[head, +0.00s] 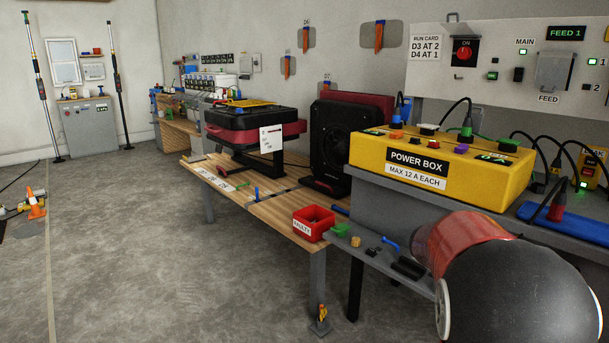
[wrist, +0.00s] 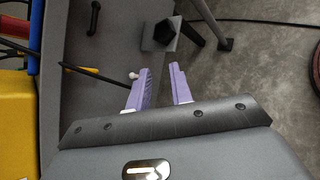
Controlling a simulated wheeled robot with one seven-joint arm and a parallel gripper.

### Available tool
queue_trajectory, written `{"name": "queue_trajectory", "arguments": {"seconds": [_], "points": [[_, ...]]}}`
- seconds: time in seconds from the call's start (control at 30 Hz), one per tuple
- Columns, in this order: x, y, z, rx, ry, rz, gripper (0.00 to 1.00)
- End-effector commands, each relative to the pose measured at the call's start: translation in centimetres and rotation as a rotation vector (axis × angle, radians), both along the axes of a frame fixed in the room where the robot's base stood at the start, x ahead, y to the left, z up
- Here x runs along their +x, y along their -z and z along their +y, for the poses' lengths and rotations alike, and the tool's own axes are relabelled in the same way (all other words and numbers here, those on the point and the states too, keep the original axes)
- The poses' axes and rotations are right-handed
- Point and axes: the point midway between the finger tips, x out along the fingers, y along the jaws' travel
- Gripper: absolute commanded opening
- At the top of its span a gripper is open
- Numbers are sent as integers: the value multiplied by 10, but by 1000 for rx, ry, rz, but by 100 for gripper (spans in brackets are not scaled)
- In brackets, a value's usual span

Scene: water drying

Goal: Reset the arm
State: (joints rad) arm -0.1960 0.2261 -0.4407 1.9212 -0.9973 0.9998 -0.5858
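My gripper (wrist: 161,86) shows in the wrist view with two purple fingers standing apart. Nothing is between them. It is over the edge of a grey bench (wrist: 75,112), with the floor to the right. In the head view my arm fills the lower right corner, in front of the bench, and its fingers do not show there.
A yellow power box (head: 448,165) with plugs and cables stands on the grey shelf, close to my arm. A red bin (head: 314,222) sits at the wooden bench's near end. A black fan-like unit (head: 335,150) stands behind it. The floor (head: 170,255) at left is mostly clear.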

Motion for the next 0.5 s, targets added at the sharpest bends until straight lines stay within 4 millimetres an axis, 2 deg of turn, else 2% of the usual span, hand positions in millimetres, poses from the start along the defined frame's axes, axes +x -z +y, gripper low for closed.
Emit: {"name": "queue_trajectory", "arguments": {"seconds": [0.03, 0.1, 0.5], "points": [[-18, -2, 14, 93, 43, -86, 22], [-41, -3, 38, 221, 107, -197, 22], [-164, -14, 187, 859, 474, -683, 22]]}}
